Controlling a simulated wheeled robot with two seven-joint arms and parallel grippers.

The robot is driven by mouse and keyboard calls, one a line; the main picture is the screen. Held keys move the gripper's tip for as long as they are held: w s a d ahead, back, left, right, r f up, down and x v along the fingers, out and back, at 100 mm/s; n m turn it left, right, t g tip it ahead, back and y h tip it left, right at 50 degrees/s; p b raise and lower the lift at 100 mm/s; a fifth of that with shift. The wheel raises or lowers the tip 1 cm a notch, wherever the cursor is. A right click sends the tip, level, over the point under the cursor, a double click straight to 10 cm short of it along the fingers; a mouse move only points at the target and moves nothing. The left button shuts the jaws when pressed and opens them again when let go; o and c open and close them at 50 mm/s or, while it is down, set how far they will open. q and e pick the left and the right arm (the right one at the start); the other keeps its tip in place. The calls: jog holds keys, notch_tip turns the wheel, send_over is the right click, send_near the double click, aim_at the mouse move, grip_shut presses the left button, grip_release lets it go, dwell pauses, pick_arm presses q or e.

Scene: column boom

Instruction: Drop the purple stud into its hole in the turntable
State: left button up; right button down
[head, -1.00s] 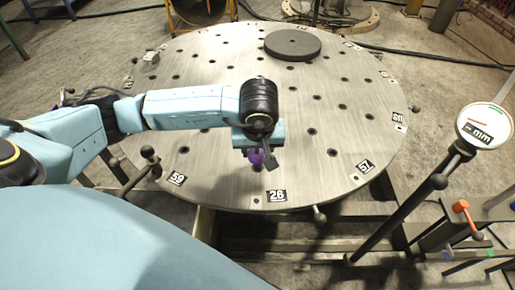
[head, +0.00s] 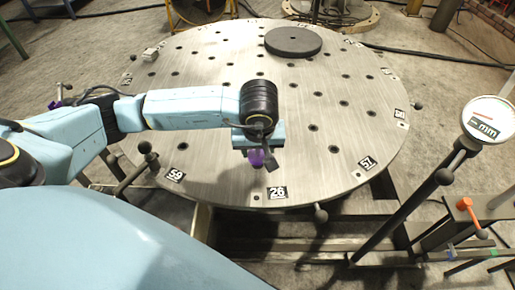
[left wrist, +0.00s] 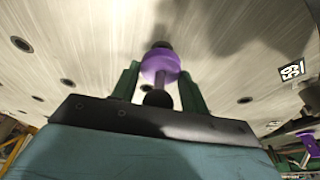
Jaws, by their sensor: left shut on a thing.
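The purple stud (head: 257,158) is in my left gripper (head: 262,161), above the near part of the turntable (head: 325,172). In the left wrist view the stud (left wrist: 160,66) sits between the two green fingers, with a dark ball at its near end. My left gripper (left wrist: 158,76) is shut on it. A dark round spot shows just beyond the stud; I cannot tell whether it is a hole or the stud's end. The turntable is a round grey metal plate with several dark holes. My right gripper is not in view.
A dark disc (head: 293,41) lies on the turntable's far part. Number plates, such as 26 (head: 277,193), line the rim. Ball-ended handles stick out around the rim.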

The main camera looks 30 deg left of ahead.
pick_arm(q)
jog(key=shift+f+b, duration=1.2)
jog(key=shift+f, duration=0.2)
jog(key=o, duration=0.7)
jog(key=shift+r, duration=0.2)
jog(key=shift+r+p, duration=2.35)
jog(key=shift+r, duration=1.25)
jog(key=shift+o, duration=0.2)
jog(key=o, duration=0.5)
jog(key=shift+o, duration=0.2)
